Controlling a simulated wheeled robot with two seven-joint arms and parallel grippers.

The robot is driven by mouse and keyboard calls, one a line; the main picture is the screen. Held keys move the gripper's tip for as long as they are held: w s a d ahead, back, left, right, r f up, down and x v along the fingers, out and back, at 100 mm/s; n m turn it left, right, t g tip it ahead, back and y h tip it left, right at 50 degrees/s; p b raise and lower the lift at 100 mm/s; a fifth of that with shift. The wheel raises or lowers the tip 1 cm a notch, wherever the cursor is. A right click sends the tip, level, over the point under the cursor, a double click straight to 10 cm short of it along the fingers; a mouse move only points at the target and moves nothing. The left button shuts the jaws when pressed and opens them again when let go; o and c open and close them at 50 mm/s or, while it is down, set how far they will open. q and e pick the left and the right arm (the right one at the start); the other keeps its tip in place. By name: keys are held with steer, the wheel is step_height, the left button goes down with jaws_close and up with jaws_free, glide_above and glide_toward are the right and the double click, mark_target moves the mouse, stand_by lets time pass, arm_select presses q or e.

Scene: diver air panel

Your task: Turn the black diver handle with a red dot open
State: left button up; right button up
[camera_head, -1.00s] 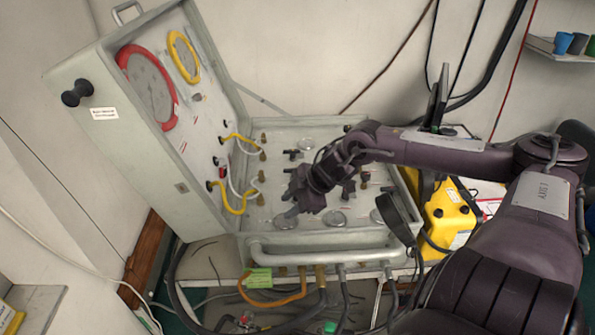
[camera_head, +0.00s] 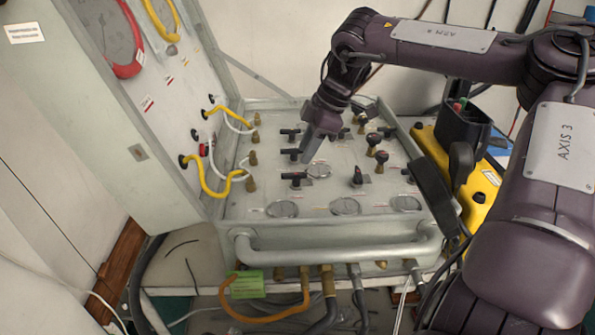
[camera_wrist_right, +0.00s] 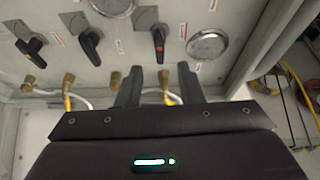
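The black handle with a red dot (camera_wrist_right: 158,40) is on the panel in the right wrist view, just ahead of the gap between my fingers. My right gripper (camera_head: 308,158) points down over that column. In the wrist view its two fingers (camera_wrist_right: 160,74) are apart with nothing between them. The handle appears clear of the fingers. My left gripper is out of view.
Other black handles (camera_wrist_right: 90,45) (camera_head: 290,153) and a round gauge (camera_wrist_right: 207,44) are close by. Brass fittings with yellow hoses (camera_head: 212,190) line the left side, by the upright lid (camera_head: 120,150). A rail (camera_head: 335,252) runs along the front. A yellow case (camera_head: 478,190) stands at the right.

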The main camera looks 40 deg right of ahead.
mark_target(294, 174)
steer(key=x, duration=0.6)
steer(key=shift+p, duration=0.35)
steer(key=shift+c, duration=0.2)
jaws_close()
